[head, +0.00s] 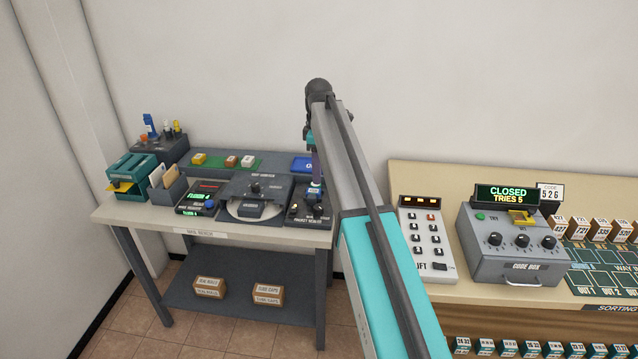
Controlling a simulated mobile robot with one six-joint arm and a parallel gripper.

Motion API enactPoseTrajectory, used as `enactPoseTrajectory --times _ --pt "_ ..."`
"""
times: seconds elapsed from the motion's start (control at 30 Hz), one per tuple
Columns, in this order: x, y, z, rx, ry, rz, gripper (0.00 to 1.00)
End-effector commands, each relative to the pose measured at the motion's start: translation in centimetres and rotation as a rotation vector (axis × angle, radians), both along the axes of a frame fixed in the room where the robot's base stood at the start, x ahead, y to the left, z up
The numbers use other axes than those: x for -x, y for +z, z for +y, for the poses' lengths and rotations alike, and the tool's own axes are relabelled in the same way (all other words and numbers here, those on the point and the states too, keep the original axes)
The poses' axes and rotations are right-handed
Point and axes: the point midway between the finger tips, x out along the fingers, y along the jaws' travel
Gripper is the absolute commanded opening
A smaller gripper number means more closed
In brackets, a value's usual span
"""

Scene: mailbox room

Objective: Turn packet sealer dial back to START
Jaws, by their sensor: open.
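The packet sealer (308,217) is a small dark box at the right end of the repair bench on the left. Small knobs show on its top, but the dial's markings and pointer are too small to read. My gripper (317,187) hangs down just above the sealer, open, with nothing seen in it. My arm comes in from the lower right and hides part of the gripper and the sealer's right side. I cannot tell whether the fingertips touch the dial.
A dark machine with a round disc (243,210) stands left of the sealer. The code box (512,255), showing CLOSED and TRIES 5, and a keypad (425,243) stand on the right counter. The wall is close behind.

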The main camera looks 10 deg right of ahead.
Motion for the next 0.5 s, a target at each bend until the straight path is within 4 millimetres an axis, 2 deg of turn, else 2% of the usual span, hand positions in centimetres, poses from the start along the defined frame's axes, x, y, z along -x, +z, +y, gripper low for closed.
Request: enactPoseTrajectory --times 0.17,0.5 --pt "-0.33 -0.01 -0.02 -0.003 -0.103 -0.015 0.46" --pt "-0.09 -0.32 -0.12 -0.031 -0.501 -0.105 0.46"
